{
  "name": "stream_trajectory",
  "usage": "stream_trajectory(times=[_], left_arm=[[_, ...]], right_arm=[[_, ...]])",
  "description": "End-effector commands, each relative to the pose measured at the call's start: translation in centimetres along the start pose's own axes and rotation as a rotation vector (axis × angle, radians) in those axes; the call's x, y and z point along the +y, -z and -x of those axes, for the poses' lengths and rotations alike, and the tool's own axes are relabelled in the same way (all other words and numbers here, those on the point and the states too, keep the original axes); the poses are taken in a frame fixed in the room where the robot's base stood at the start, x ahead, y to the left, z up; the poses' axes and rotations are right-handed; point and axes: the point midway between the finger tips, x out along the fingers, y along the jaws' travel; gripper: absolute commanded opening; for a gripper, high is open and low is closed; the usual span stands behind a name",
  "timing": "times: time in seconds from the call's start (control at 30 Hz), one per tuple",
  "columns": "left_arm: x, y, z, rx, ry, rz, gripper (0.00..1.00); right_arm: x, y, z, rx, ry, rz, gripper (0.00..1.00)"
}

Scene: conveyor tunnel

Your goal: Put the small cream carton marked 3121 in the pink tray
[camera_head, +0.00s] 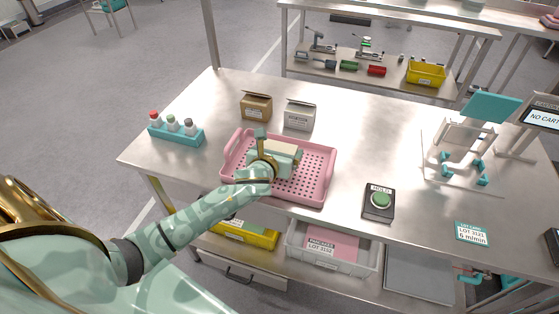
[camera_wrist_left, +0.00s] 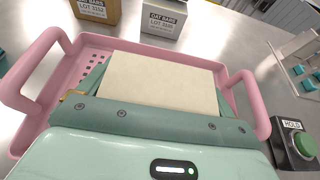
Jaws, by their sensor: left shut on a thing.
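The pink tray (camera_head: 314,189) with a perforated floor and two raised handles sits on the steel table; its wall also shows in the left wrist view (camera_wrist_left: 60,85). My left gripper (camera_head: 272,150) is over the tray and shut on a small cream carton (camera_head: 289,150). In the left wrist view the carton (camera_wrist_left: 160,82) lies between the fingers with a plain face showing; no marking is visible on it. I cannot tell whether the carton touches the tray floor. My right gripper is not in view.
Behind the tray stand an open brown box (camera_head: 256,107) and an open pale box (camera_head: 299,116) with labels. A teal rack of bottles (camera_head: 176,132) is at the left. A black HOLD box with a green button (camera_head: 380,202) is at the right.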

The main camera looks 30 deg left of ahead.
Motion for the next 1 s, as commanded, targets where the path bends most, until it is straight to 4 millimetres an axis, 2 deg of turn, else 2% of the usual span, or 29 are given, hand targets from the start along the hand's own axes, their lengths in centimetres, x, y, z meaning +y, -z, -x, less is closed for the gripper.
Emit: stream_trajectory(times=[0.1, 0.17, 0.5, 0.53, 0.57, 0.83, 1.0], left_arm=[[0.1, 2.5, -1.0, 0.005, -0.002, 0.0, 0.5], [0.0, 3.1, -1.3, 0.003, -0.001, 0.0, 0.5], [0.1, 3.1, -1.3, 0.001, -0.001, -0.002, 0.5], [0.0, 3.2, -1.3, 0.002, -0.001, -0.002, 0.93], [0.0, 3.1, -1.3, 0.001, -0.001, -0.002, 1.0], [0.0, 2.8, -1.1, 0.0, -0.001, -0.001, 1.0], [0.0, 2.7, 1.6, 0.002, 0.0, -0.003, 1.0]], right_arm=[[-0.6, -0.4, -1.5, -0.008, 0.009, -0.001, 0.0], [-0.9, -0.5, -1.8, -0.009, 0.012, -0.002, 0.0], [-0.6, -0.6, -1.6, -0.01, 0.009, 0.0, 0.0], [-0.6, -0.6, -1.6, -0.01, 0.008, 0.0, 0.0], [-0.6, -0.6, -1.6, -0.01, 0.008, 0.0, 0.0], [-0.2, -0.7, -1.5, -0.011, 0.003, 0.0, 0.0], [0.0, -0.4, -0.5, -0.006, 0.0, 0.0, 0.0]])
